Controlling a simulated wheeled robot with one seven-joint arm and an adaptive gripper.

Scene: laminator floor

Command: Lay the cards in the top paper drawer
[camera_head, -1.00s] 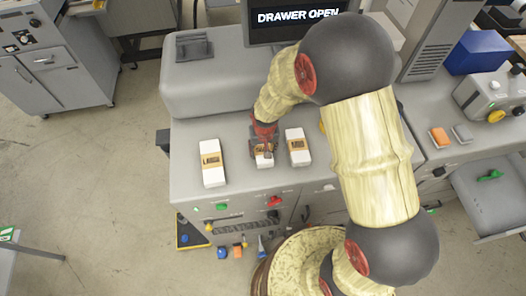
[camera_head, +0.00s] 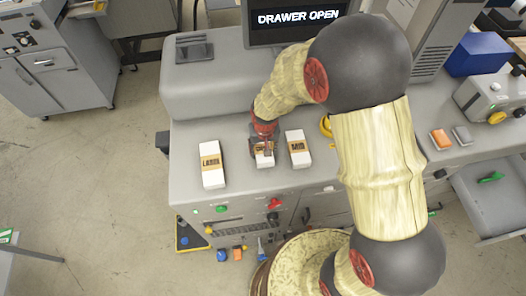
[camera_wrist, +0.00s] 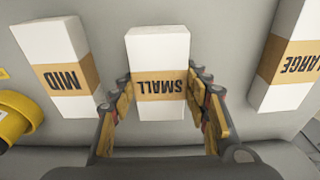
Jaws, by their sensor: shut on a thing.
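Three white card packs with tan bands stand in a row on the grey machine top. The LARGE pack (camera_head: 211,165) is on the left, the SMALL pack (camera_head: 264,159) in the middle and the MID pack (camera_head: 298,149) on the right. In the wrist view the SMALL pack (camera_wrist: 159,55) is central, between MID (camera_wrist: 62,62) and LARGE (camera_wrist: 290,65). My gripper (camera_wrist: 160,95) is shut on the SMALL pack, one finger at each side. The pack seems still at the surface. A grey drawer-like box (camera_head: 492,205) with a green handle shows at the right; I cannot tell which drawer it is.
A screen (camera_head: 298,18) reads DRAWER OPEN. The machine front has a green button (camera_head: 222,209) and a red knob (camera_head: 273,203). A yellow ring-shaped part (camera_head: 326,126) is beside MID. A blue bin (camera_head: 478,52) and a control box (camera_head: 490,98) stand at right.

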